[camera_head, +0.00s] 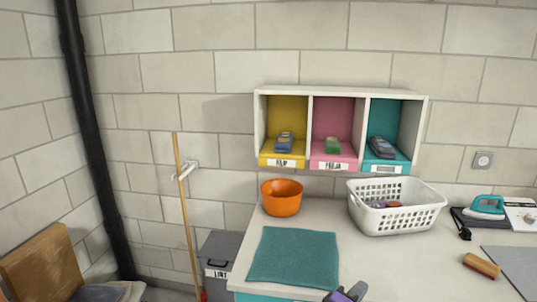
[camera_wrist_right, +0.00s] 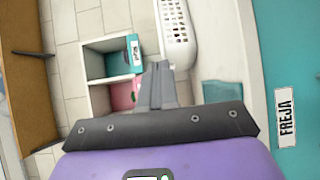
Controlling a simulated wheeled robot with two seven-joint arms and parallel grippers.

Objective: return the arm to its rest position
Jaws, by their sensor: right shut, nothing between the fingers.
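My right gripper (camera_head: 346,294) shows at the bottom edge of the head view, near the front edge of the counter by the teal cloth. Only its purple and dark end is in that picture. In the right wrist view its two grey fingers (camera_wrist_right: 157,88) are together with nothing between them. The rest of the right arm is hidden below the head view. My left gripper is in neither view.
The counter (camera_head: 350,250) holds a teal cloth (camera_head: 295,258), an orange bowl (camera_head: 282,198), a white basket (camera_head: 397,220), a brush (camera_head: 481,265) and a teal iron (camera_head: 487,206). A three-compartment wall shelf (camera_head: 340,92) hangs above. A broom handle (camera_head: 186,215) and grey bin (camera_head: 219,252) stand left.

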